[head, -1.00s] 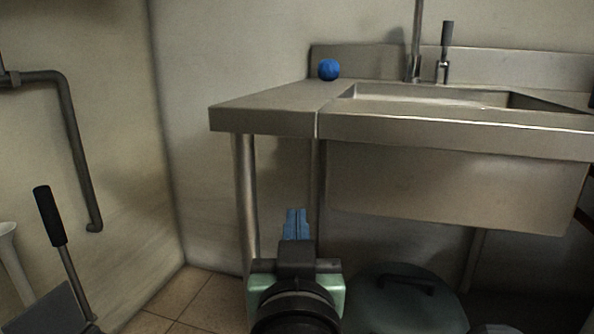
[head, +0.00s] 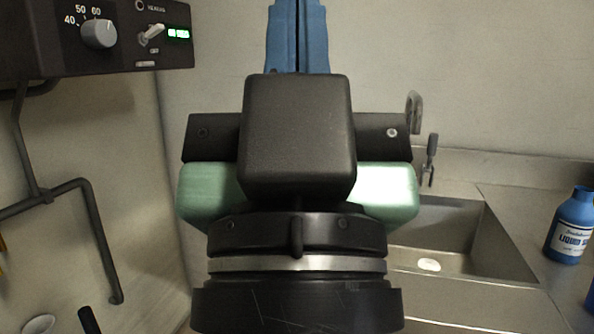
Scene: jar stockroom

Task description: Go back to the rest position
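My gripper (head: 297,35) is raised upright in the middle of the head view, close to the camera. Its two blue fingers are side by side with only a thin dark line between them, so it looks shut. The fingertips run out of the top of the picture. Nothing shows between the visible parts of the fingers. The black and pale green gripper body covers the middle of the view.
A steel sink (head: 490,255) is at the right, partly behind my gripper. A blue liquid soap bottle (head: 571,228) stands on the counter at the far right. A dark control box (head: 120,38) with a dial is at upper left, above a grey pipe (head: 98,240).

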